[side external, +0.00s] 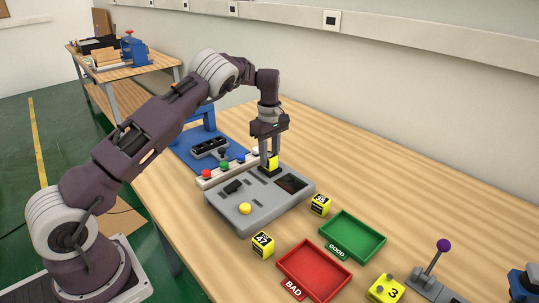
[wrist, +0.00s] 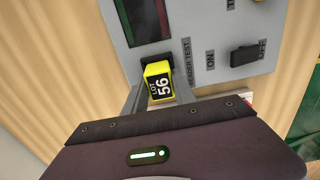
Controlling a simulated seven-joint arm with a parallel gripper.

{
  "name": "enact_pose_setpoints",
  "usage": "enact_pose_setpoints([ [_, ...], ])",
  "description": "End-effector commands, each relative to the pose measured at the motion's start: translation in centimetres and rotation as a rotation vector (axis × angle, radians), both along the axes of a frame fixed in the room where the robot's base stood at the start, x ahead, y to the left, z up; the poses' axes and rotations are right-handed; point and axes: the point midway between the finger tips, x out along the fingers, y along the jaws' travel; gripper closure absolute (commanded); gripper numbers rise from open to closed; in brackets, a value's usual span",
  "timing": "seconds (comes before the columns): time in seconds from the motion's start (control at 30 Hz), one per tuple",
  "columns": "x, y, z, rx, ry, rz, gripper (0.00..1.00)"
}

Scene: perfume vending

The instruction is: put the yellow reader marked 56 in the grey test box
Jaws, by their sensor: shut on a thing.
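The yellow reader marked 56 (wrist: 158,82) is between my gripper's fingers, its black label with LOT 56 facing the wrist camera. My gripper (side external: 269,165) is shut on it and points down over the back part of the grey test box (side external: 254,222). The reader also shows as a yellow patch in the side view (side external: 273,162). It is at a dark slot beside the READER TEST lettering (wrist: 187,62); how deep it sits in the slot I cannot tell. The box has a dark display (side external: 291,183), a black switch (wrist: 247,56) and a yellow button (side external: 245,208).
Yellow readers marked 47 (side external: 262,245) and 38 (side external: 320,205) stand near the box's front and right. A red BAD tray (side external: 314,271) and a green GOOD tray (side external: 352,238) lie at the right. A rack with coloured knobs (side external: 223,167) is behind the box.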

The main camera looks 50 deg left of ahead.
Motion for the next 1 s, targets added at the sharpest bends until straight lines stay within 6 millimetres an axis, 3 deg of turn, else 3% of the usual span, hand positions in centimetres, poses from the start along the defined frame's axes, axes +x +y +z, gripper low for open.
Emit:
enact_pose_setpoints([
  [1.0, 0.0, 0.0, -1.2, 0.0, 0.0, 0.0, 1.0],
])
